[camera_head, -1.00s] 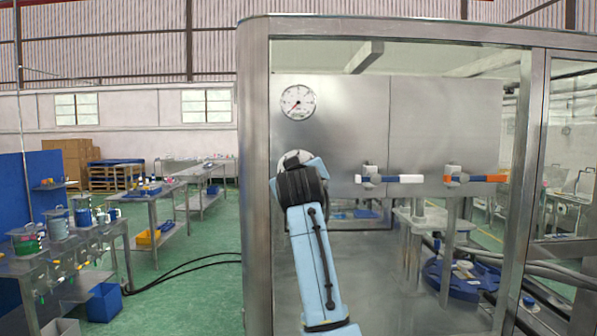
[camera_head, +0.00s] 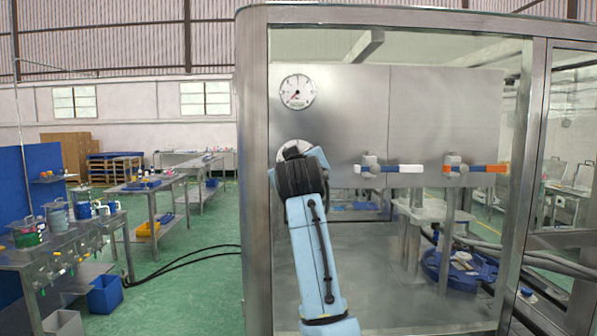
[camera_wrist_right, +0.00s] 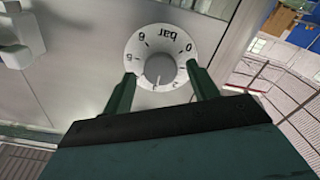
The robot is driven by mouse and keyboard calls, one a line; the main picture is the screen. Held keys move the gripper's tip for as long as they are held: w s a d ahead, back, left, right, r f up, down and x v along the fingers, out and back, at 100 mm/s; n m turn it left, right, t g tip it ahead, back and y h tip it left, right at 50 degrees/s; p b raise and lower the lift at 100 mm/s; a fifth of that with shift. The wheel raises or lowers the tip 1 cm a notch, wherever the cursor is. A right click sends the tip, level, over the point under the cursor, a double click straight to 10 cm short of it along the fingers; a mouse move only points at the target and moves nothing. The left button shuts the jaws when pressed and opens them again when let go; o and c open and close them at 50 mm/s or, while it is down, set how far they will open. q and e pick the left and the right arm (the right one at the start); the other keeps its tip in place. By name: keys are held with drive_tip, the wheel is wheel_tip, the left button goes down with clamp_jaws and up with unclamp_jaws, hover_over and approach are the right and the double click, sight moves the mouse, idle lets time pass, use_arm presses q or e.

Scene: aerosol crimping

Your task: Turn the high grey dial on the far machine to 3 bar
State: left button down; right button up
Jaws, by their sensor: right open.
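The grey dial (camera_wrist_right: 160,69) is a round knob on a white ring-shaped scale marked "bar", on the machine's steel panel. In the right wrist view it is upside down. A pale pointer line on the knob points to the picture's bottom; the number there is unclear. My right gripper (camera_wrist_right: 160,73) is open, with one finger on each side of the knob; contact cannot be told. In the head view only the dial's white upper rim (camera_head: 293,146) shows above my right wrist, which hides the gripper. A round pressure gauge (camera_head: 297,92) sits above the dial, its needle pointing down-left. My left gripper is not in view.
A steel frame post (camera_head: 254,180) stands left of the panel. A blue round part (camera_head: 460,272) lies low inside the machine. Workbenches stand at the left.

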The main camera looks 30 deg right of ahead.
drive_tip(key=b+v, duration=0.3)
drive_tip(key=v, duration=0.9)
drive_tip(key=shift+s, duration=0.1)
